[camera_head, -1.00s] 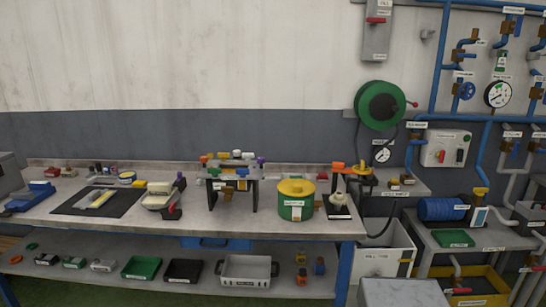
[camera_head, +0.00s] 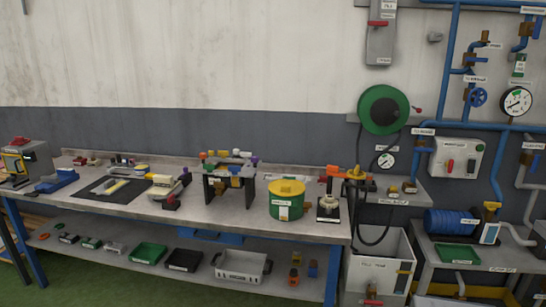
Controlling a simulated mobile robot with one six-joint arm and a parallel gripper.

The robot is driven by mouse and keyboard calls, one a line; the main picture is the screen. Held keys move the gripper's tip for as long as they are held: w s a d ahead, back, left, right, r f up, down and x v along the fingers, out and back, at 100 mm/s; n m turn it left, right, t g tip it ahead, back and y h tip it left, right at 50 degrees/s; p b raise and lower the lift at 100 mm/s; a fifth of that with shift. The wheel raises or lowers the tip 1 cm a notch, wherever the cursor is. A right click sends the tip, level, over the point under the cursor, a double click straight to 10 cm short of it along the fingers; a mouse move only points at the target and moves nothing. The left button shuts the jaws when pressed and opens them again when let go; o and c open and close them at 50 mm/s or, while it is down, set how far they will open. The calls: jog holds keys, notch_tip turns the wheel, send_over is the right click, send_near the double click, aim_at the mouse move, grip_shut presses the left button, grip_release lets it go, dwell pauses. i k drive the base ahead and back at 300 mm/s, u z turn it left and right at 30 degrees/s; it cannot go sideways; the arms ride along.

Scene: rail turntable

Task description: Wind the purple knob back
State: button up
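A small purple piece (camera_head: 254,161) sits at the right end of the top of a dark-legged stand on the workbench, beside orange, yellow and white pieces. Another small purple piece (camera_head: 186,170) stands at the back of a cream and dark device left of the stand. Both are too small to tell which is the knob or how it is turned. My gripper is not in view.
The workbench (camera_head: 130,213) also holds a green pot with a yellow lid (camera_head: 286,199), a dark mat (camera_head: 98,190) and a machine (camera_head: 28,160) at the far left. A hose reel (camera_head: 384,109) and pipes are on the wall at right. Green floor (camera_head: 120,285) lies in front.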

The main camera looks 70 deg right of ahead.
aim_at(255, 159)
jog(key=u, duration=0.25)
jog(key=k, duration=0.3)
jog(key=z, duration=2.4)
jog(key=i, duration=0.55)
jog(key=z, duration=0.1)
